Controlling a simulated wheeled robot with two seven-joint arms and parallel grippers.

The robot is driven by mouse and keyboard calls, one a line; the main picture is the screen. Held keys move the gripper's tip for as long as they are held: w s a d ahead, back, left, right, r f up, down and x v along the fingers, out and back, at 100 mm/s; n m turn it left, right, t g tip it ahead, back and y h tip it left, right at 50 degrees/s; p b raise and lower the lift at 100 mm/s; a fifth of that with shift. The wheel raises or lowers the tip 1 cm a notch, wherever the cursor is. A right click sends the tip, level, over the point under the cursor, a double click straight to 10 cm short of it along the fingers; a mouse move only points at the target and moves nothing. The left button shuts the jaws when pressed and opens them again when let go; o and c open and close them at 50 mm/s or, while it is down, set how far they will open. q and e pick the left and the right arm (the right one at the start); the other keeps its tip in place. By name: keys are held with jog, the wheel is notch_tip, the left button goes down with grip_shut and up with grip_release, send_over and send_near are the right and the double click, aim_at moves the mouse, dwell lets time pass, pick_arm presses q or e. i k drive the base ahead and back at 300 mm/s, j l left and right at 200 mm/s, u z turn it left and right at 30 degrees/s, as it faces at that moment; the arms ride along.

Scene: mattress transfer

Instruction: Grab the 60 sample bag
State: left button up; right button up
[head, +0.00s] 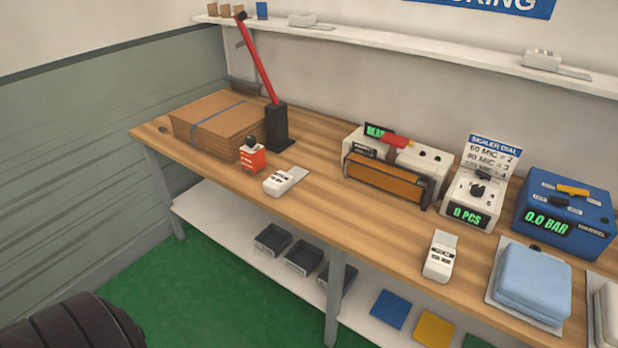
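Two small white packets with flat pale flaps lie on the wooden bench. One white packet (278,183) is left of centre, beside a red-and-white box. The other white packet (438,264) is near the front edge, right of centre. Both carry small dark print that I cannot read, so I cannot tell which, if either, is the 60 sample bag. Similar white items rest on the wall shelf, one at the upper middle (301,19) and one at the right (541,61). Neither of my grippers shows in the head view.
The bench (330,225) holds a cardboard stack (215,122), a red-handled lever press (277,127), a sealer (395,165), a dial unit (472,198) reading 0 PCS, a blue 0.0 BAR unit (565,215) and a light-blue cushion (532,280). Dark trays (303,256) sit below.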

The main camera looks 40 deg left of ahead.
aim_at(276, 185)
jog(key=j+z, duration=0.3)
jog(key=j, duration=0.85)
jog(key=j+z, duration=0.3)
jog(key=j, duration=0.85)
